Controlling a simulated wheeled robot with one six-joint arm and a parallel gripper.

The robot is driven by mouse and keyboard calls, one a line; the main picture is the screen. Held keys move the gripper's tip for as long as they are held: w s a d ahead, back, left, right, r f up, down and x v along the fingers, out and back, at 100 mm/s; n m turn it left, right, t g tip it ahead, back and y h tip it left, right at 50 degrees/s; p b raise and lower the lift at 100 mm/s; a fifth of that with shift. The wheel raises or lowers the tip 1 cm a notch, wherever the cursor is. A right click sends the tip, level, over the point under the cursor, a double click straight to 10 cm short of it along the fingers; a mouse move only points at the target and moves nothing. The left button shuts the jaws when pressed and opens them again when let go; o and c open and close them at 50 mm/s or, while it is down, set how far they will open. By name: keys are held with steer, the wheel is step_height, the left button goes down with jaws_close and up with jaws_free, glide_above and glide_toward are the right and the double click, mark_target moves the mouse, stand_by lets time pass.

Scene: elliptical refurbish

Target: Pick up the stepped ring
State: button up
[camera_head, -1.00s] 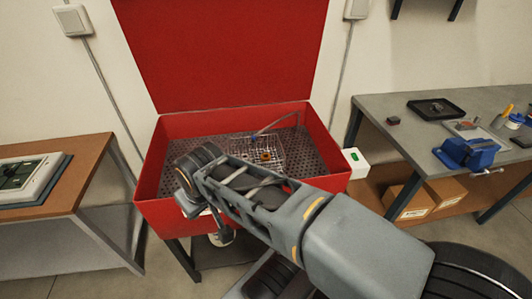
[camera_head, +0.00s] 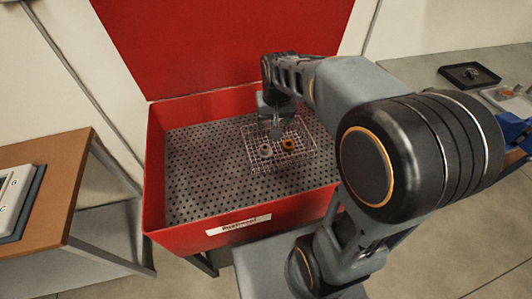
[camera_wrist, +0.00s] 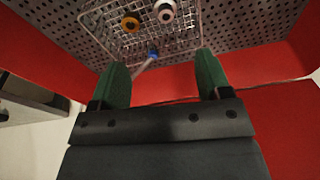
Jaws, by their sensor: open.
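A pale grey ring (camera_head: 265,150) and an orange-brown ring (camera_head: 288,145) lie apart in a wire basket (camera_head: 313,152) inside the red wash tub. The wrist view shows the pale ring (camera_wrist: 165,12), which seems to have a raised collar, and the orange ring (camera_wrist: 131,23) at its top edge. The pale one looks more like the stepped ring, but I cannot be sure. My gripper (camera_head: 275,132) is over the back part of the basket.
The red tub (camera_head: 157,190) has a perforated floor and raised walls around the basket. Its red lid (camera_head: 225,40) stands open behind. A blue-tipped nozzle (camera_wrist: 152,54) shows between the fingers. A wooden bench (camera_head: 45,180) is left, a grey bench (camera_head: 425,120) right.

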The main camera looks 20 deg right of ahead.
steer(key=w+f+m+g+b, duration=0.1)
steer(key=w+f+g+b, duration=0.1)
steer(key=w+f, duration=0.75)
glide_above(265, 147)
step_height(265, 147, down, 10)
steer(key=shift+s+r, duration=0.1)
steer(key=shift+r, duration=0.1)
steer(key=shift+f, duration=3)
steer(key=c, duration=1.2)
